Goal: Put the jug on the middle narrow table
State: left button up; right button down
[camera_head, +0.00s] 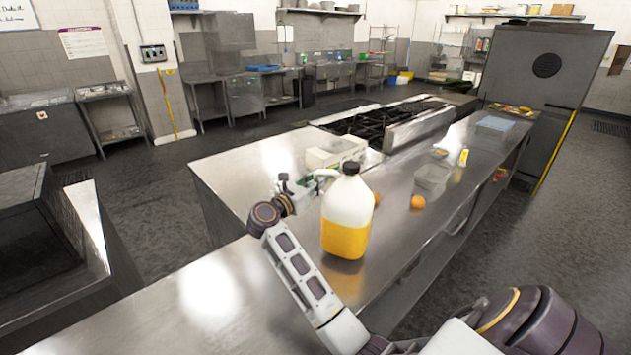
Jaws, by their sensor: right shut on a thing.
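The jug (347,215) is a white, partly see-through bottle with a black cap and yellow-orange liquid in its lower part. It is upright in the middle of the view. My right gripper (316,182) is at the jug's upper left side, by the handle, and is shut on it; the jug partly hides the fingertips. Behind and below the jug is a long steel table (285,240). I cannot tell whether the jug's base touches the steel or hangs just above it. My left gripper is not in view.
Two orange fruits, one (417,202) in the open and one partly behind the jug, lie near a clear container (433,178). A white box (335,150) and a black stove top (385,122) stand farther back. The near left steel surface is bare.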

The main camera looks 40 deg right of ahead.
jog(key=shift+f+p, duration=0.35)
jog(key=shift+f, duration=1.1)
jog(key=c, duration=1.7)
grip_release()
jog(key=shift+f, duration=0.3)
jog(key=shift+o, duration=1.3)
jog(key=shift+r, duration=0.1)
jog(key=shift+s+a, duration=0.1)
jog(key=shift+a, duration=0.05)
jog(key=b+v, duration=0.3)
jog(key=v, duration=0.8)
jog(key=shift+a, duration=0.4)
